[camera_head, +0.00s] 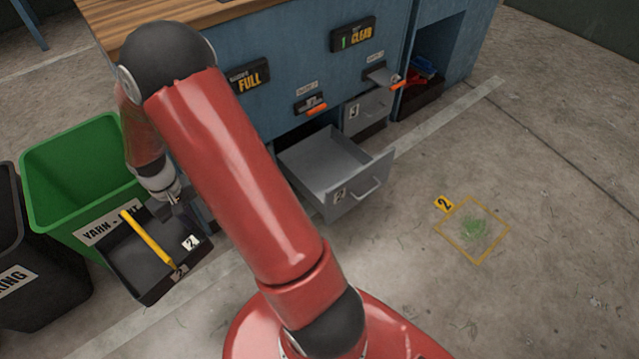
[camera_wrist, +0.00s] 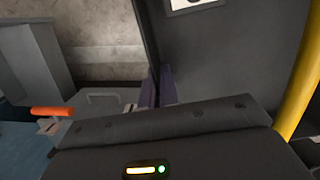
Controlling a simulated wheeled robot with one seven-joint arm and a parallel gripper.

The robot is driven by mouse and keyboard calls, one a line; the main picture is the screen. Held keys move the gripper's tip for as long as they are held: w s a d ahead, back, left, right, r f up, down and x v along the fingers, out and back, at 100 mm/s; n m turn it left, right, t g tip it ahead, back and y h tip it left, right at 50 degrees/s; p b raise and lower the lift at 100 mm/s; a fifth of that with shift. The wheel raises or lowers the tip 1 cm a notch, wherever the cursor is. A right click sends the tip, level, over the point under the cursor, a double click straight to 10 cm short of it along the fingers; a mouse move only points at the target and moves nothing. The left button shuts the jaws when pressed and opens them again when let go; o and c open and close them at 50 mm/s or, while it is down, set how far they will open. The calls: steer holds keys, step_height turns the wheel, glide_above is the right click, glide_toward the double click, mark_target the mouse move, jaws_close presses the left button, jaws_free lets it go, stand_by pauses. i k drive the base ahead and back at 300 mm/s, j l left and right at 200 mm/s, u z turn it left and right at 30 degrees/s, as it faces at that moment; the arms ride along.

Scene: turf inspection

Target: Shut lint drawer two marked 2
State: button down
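Lint drawer two (camera_head: 318,158) is a grey open-topped drawer with a "2" label (camera_head: 339,195) and a bar handle on its front. It stands pulled out from the blue cabinet and looks empty inside. My gripper (camera_head: 178,200) is away to its left, at the rim of a black tray (camera_head: 135,262) that also bears "2" labels and has a yellow bar. In the wrist view my gripper's fingers (camera_wrist: 158,88) sit close together at the tray's dark wall (camera_wrist: 215,60) and appear clamped on it. The fingertips are small and partly hidden in the head view.
A green bin (camera_head: 75,150) lettered "YARN" stands behind the tray, with a black bin (camera_head: 45,275) at its left. The blue cabinet (camera_head: 290,60) has orange levers and a shut drawer marked 3 (camera_head: 368,108). A yellow floor square (camera_head: 474,230) lies right of clear floor.

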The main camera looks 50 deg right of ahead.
mark_target(329, 174)
steer(key=k+l+z, duration=0.15)
steer(key=l+z, duration=0.25)
steer(key=k+l+z, duration=0.1)
steer(key=l+z, duration=0.25)
steer(key=i+z, duration=0.2)
steer(key=i, duration=0.2)
steer(key=i+j+z, duration=0.15)
steer(key=i, duration=0.2)
